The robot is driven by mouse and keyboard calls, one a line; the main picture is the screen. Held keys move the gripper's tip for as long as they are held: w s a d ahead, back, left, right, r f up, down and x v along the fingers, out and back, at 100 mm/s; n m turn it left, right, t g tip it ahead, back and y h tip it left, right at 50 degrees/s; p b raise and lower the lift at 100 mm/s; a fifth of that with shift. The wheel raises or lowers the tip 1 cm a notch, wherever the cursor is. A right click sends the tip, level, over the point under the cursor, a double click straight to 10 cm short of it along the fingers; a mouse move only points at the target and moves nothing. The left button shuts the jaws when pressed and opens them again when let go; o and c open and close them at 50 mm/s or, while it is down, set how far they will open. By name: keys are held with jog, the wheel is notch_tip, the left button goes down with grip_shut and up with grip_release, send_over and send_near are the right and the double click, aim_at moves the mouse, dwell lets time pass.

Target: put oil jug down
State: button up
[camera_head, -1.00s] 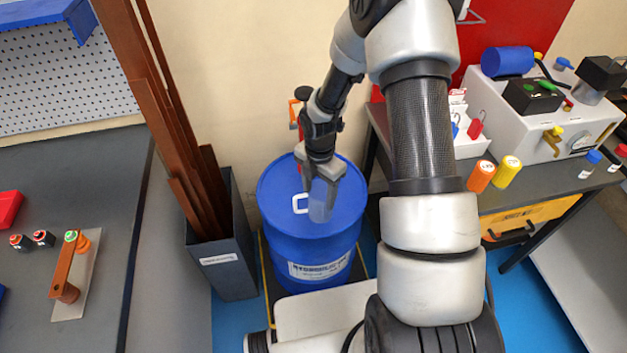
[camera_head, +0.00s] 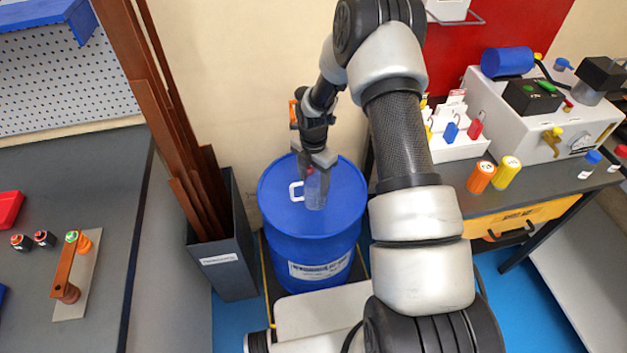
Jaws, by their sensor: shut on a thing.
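The oil jug (camera_head: 316,190) is a translucent bluish-grey container with a white handle (camera_head: 296,191) at its left side. My gripper (camera_head: 318,166) is shut on the jug's upper part, pointing down. The jug hangs upright over the top of the blue drum (camera_head: 345,185). I cannot tell whether the jug's base touches the drum lid. The fingers partly hide the jug's top, where a small red spot shows.
A grey bin (camera_head: 232,265) of brown bars stands close left of the drum. Another bench (camera_head: 100,200) is at left. A red-orange item (camera_head: 293,112) is behind my wrist.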

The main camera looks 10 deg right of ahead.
jog(key=shift+f, duration=0.25)
jog(key=o, duration=1.5)
jog(key=shift+r, duration=0.1)
